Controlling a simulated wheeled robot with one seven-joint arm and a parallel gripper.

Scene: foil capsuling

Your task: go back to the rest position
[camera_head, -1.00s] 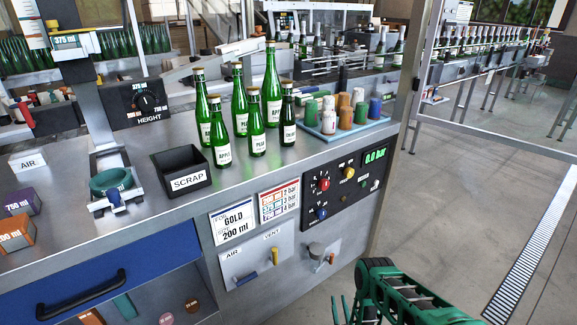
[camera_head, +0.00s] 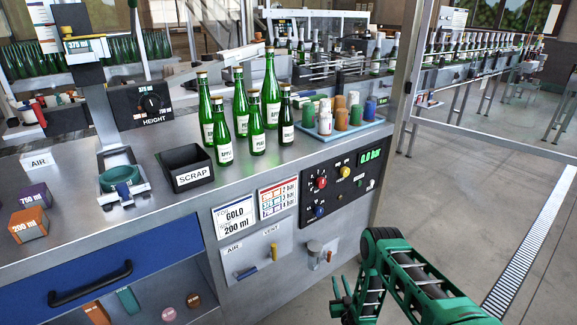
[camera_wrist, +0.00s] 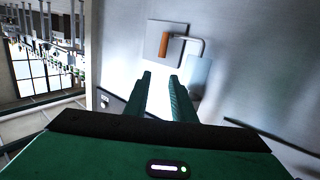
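My gripper (camera_head: 345,300) is at the lower middle of the head view, beyond the bench's right front, low in front of the panel. In the wrist view its two dark green fingers (camera_wrist: 160,80) stand apart with nothing between them. My green arm comes in from the bottom right corner. Several green bottles (camera_head: 270,92) stand upright on the bench, away from my gripper. A blue tray (camera_head: 350,133) with coloured foil capsules stands to their right.
The bench front has a control panel (camera_head: 343,181), an AIR/VENT valve plate (camera_head: 255,262) and a blue drawer (camera_head: 110,262). A black SCRAP bin (camera_head: 188,168) stands on the bench top. The wrist view shows an orange handle (camera_wrist: 164,44) on a plate. Floor to the right is clear.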

